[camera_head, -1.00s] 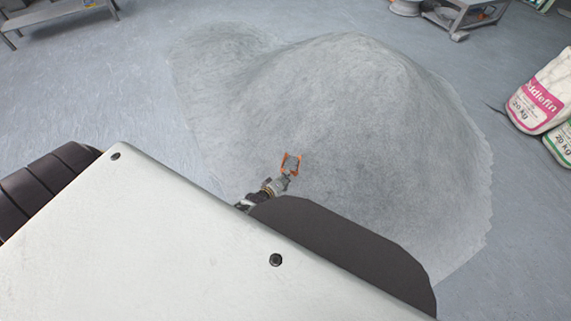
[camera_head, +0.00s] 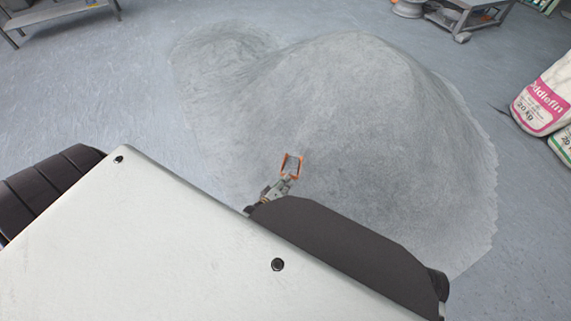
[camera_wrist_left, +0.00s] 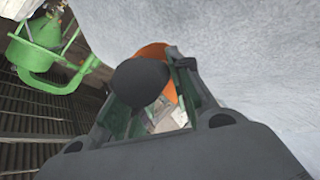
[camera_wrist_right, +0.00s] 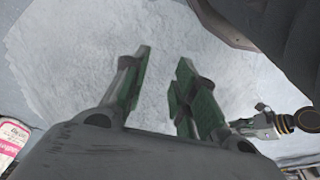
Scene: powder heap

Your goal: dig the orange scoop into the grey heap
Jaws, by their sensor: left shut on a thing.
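The grey heap (camera_head: 350,110) spreads over the floor with a tall rounded peak and a lower mound at its left. The orange scoop (camera_head: 300,164) shows small against its near slope, its rim framing a grey inside. My left gripper (camera_head: 286,179) is shut on the scoop's handle, just below it in the head view. In the left wrist view, the dark handle end (camera_wrist_left: 140,82) hides most of the orange scoop (camera_wrist_left: 156,52). I cannot tell whether the scoop touches the powder. My right gripper (camera_wrist_right: 164,58) is open and empty, with grey powder behind its fingers.
White sacks (camera_head: 545,100) with pink and green labels stand at the right edge. A grey metal bench (camera_head: 60,14) is at the top left, and a low metal stand (camera_head: 470,14) at the top right. A green machine (camera_wrist_left: 40,50) shows in the left wrist view.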

